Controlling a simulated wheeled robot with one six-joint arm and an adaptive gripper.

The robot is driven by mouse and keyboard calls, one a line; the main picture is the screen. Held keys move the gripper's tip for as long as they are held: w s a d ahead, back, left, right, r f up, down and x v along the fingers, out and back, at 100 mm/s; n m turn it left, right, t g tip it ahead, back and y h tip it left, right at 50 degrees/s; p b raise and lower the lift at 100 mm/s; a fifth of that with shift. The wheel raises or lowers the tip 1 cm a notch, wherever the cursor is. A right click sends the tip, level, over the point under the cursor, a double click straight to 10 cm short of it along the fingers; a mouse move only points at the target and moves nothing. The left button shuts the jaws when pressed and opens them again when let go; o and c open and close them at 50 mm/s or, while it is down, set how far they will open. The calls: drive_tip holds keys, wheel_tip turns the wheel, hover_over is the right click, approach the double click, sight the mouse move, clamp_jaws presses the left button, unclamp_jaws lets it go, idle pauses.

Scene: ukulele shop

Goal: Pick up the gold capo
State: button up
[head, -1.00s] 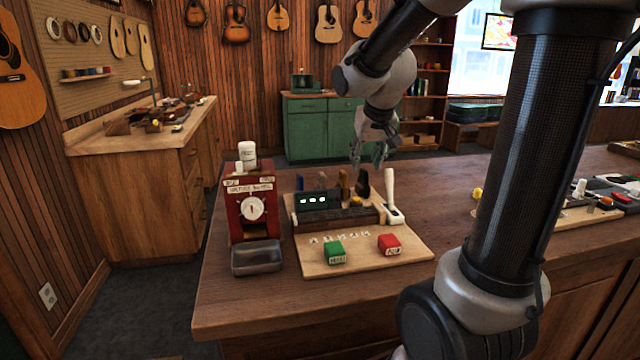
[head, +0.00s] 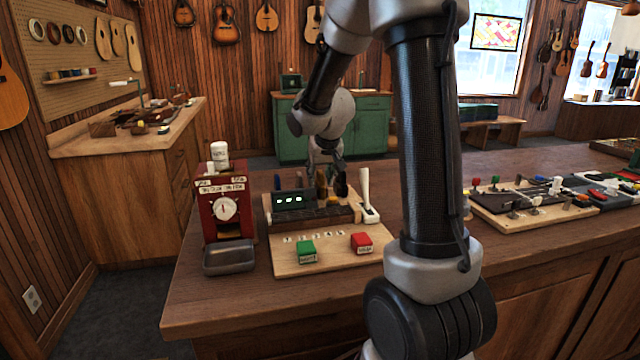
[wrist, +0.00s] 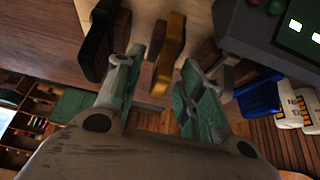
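The gold capo (wrist: 169,52) stands upright in the rack; in the head view it is a small yellowish-brown shape (head: 321,184) just below my gripper. My gripper (wrist: 158,82) is open, with one greenish finger on each side of the capo's line in the wrist view. The fingers look apart from the capo. In the head view my gripper (head: 326,160) hangs over the back of the rack, partly blurred into the dark capos. A black capo (wrist: 100,38) is left of the gold one, and a grey one (wrist: 228,72) is to the right.
A blue capo (wrist: 260,97) stands further right. The rack board (head: 305,262) holds a display (head: 294,200), a white-handled lever (head: 365,190), a green button (head: 306,251) and a red button (head: 361,242). A red dial box (head: 223,207) with a grey tray (head: 229,257) stands at left.

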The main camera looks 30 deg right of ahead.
clamp_jaws()
idle(0.3)
